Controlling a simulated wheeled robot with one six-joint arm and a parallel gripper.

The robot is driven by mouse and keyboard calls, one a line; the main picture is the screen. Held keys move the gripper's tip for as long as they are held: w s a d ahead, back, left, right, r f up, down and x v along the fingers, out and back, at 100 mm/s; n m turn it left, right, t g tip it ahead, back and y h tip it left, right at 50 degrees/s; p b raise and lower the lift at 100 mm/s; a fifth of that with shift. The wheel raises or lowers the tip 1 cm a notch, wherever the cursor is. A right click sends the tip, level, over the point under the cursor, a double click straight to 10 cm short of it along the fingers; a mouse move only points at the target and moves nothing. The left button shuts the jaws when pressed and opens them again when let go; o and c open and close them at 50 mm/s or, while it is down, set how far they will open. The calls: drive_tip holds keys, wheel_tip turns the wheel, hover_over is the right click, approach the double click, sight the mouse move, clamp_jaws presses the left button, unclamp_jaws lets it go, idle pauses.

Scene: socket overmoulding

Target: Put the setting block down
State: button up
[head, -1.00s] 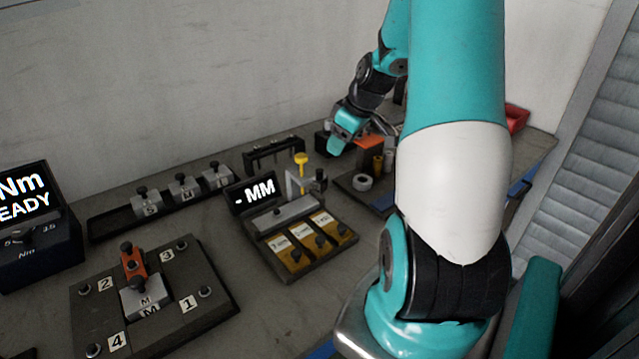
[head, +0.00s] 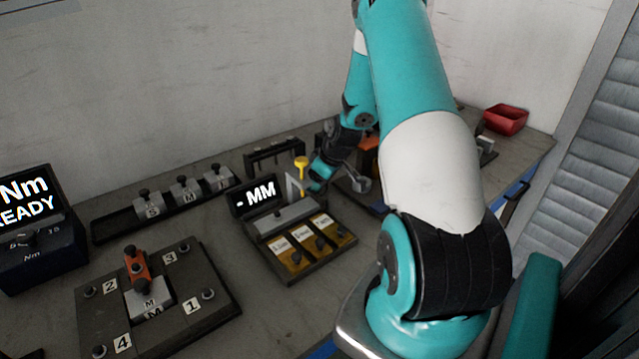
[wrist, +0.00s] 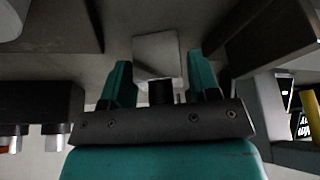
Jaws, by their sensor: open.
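My gripper (wrist: 160,85) is open, with teal fingers either side of a dark knob (wrist: 160,93). Beyond the knob is a pale grey block (wrist: 157,52), which looks like the setting block; I cannot tell whether the fingers touch the knob. In the head view my gripper (head: 318,182) is low beside the right end of the gauge station (head: 290,215), which has a "- MM" display (head: 257,194) and a yellow-topped plunger (head: 302,163). The block is not clearly visible there. Three brass-coloured labelled pieces (head: 318,241) lie in the station's front tray.
A numbered plate (head: 215,290) holds an orange clamp (head: 137,264) and a grey "M" block (head: 152,300). Behind it is a black rack (head: 110,226) with knobbed S, M and third blocks. A torque display (head: 28,196) stands left. A red bin (head: 505,119) sits far right.

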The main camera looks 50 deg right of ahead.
drive_tip(key=c, duration=1)
